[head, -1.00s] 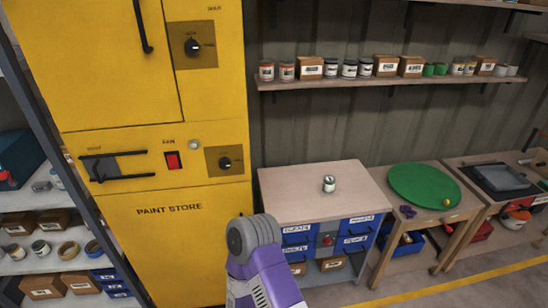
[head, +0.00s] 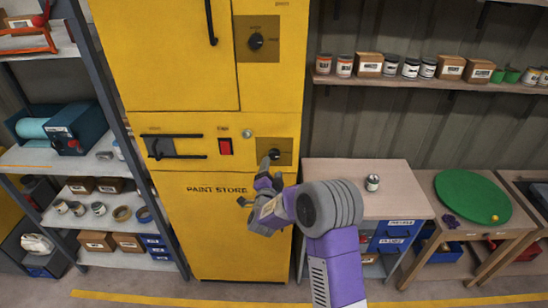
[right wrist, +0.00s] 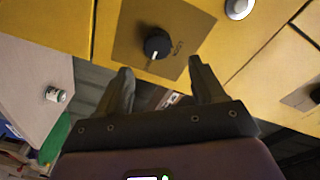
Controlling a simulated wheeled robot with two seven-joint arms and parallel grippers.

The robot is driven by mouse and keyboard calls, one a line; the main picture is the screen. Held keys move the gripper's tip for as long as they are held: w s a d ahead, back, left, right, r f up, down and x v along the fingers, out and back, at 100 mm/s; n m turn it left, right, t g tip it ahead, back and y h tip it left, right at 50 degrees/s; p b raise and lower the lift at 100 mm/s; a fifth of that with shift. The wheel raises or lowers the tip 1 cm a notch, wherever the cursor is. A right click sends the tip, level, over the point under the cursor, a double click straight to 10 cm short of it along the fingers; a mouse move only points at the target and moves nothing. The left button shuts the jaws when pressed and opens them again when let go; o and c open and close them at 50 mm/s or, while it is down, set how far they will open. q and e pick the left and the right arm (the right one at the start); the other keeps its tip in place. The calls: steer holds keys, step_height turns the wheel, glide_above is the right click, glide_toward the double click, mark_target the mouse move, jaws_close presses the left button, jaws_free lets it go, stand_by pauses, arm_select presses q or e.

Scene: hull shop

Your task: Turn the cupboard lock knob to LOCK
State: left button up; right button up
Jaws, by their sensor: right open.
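The yellow cupboard (head: 180,235) marked PAINT STORE stands left of centre in the head view. A second, upper knob (head: 256,41) is on another plate above. My right gripper (head: 254,182) is open and empty, in front of the lower plate. In the wrist view its fingers (right wrist: 162,82) are apart, short of the knob. My left gripper is out of view.
A workbench (head: 335,185) with a small can (head: 372,182) stands right of the cupboard. A shelf rack (head: 95,160) is at left.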

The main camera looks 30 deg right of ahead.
mark_target(274, 157)
steer(key=shift+p+x, duration=0.5)
steer(key=shift+x, duration=2.85)
steer(key=shift+f, duration=0.15)
steer(key=c, duration=1.1)
steer(key=shift+o, duration=0.3)
steer(key=shift+a+f+n+b, duration=0.1)
steer(key=shift+f+n+b, duration=0.05)
steer(key=shift+n+b, duration=1.55)
steer(key=n+b, duration=0.2)
steer(key=n, duration=0.2)
steer(key=shift+n+t, duration=0.4)
steer(key=n+b, duration=0.1)
steer(key=n, duration=0.4)
steer(key=n+t, duration=0.1)
steer(key=n, duration=0.4)
steer(key=shift+n+y, duration=0.4)
steer(key=o, duration=1)
